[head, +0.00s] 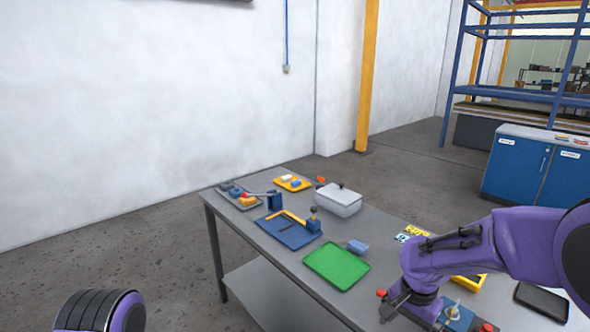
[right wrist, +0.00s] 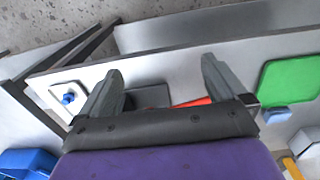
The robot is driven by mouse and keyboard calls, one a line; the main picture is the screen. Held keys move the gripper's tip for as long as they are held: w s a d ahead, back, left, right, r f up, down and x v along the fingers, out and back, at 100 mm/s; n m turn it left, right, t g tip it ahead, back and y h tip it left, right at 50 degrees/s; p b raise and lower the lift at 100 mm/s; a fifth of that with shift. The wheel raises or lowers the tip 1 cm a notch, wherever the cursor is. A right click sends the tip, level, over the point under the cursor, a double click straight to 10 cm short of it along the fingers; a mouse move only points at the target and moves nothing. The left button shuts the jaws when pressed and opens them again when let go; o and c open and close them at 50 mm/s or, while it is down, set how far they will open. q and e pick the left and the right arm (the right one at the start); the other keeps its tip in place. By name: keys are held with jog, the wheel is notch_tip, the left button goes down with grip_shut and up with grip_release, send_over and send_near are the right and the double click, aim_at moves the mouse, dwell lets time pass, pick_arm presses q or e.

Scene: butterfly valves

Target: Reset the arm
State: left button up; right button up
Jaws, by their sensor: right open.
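My right arm comes in from the right in the head view and reaches over the near part of the table. My right gripper (head: 412,311) hangs low beside the valve piece on a blue base (head: 458,317), partly hidden by the arm. A red bar (right wrist: 193,102) shows beyond the fingers, partly hidden by the gripper body. Only a dark ribbed part of my left arm shows at bottom left in the head view; its gripper is out of frame.
The grey table (head: 285,258) holds a green tray (head: 337,265), a blue tray (head: 289,233), a lidded grey box (head: 338,199) and a black flat tray (head: 541,301). A blue cabinet (head: 520,168) stands at the back right. The floor left of the table is clear.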

jog(key=s+f+t+b, duration=0.1)
jog(key=s+f, duration=0.3)
jog(key=f, duration=0.4)
jog(key=s+d+f+n+b, duration=0.15)
jog(key=s+f, duration=0.25)
jog(key=f, duration=0.5)
jog(key=s+a+f+m+t+b, duration=0.15)
jog(key=s+f, duration=0.25)
jog(key=f, duration=0.4)
pick_arm(q)
notch_tip(320, 180, down, 7)
jog(key=b, duration=0.3)
jog(key=shift+s, duration=0.3)
pick_arm(e)
jog(key=s+d+f+n+h, duration=0.1)
jog(key=s+d+f, duration=0.1)
jog(key=s, duration=0.6)
jog(key=s+d+f+n+h, duration=0.1)
jog(key=s+d+f+h, duration=0.1)
jog(key=s+f, duration=0.3)
jog(key=s+d, duration=0.1)
jog(key=s, duration=0.2)
jog(key=shift+d+f+n, duration=0.15)
jog(key=shift+d+n, duration=0.1)
jog(key=shift+n, duration=0.15)
pick_arm(q)
jog(key=shift+f, duration=0.1)
pick_arm(e)
jog(key=shift+t, duration=0.25)
